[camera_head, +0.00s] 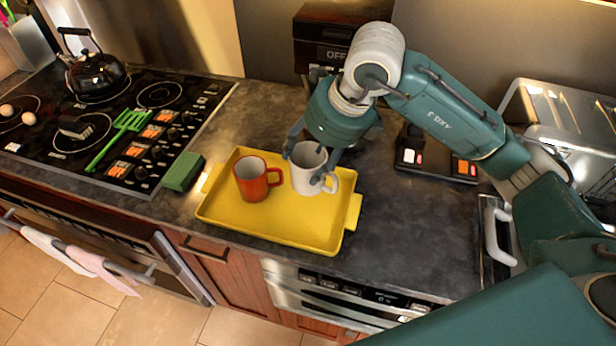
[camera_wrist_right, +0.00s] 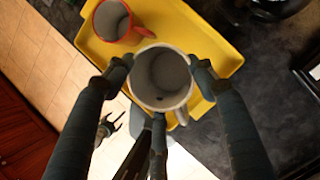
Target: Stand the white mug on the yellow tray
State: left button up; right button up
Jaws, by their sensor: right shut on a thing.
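The white mug (camera_head: 304,176) is upright at the right part of the yellow tray (camera_head: 270,228) in the head view, its handle toward the right. I cannot tell whether its base touches the tray. My right gripper (camera_head: 306,172) is shut on the mug from above, with fingers on both sides of it. In the right wrist view the gripper (camera_wrist_right: 160,75) holds the mug (camera_wrist_right: 161,78) around its rim, and the tray (camera_wrist_right: 205,45) shows beneath. My left gripper does not show in the head view.
A red mug (camera_head: 251,178) stands on the tray, left of the white mug. A green sponge (camera_head: 183,171) lies left of the tray. A cooktop with a black kettle (camera_head: 96,74) and green spatula (camera_head: 122,133) is further left.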

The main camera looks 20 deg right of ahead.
notch_tip(320, 180, down, 4)
jog(key=shift+p, duration=0.3)
notch_tip(320, 180, down, 4)
jog(key=shift+f+p, duration=0.1)
jog(key=shift+p, duration=0.4)
jog(key=o, duration=1.4)
jog(key=shift+o, duration=0.2)
jog(key=shift+r, duration=0.4)
jog(key=b+v, duration=0.2)
jog(key=v, duration=0.9)
jog(key=shift+s+r+b, duration=0.15)
jog(key=shift+b, duration=0.25)
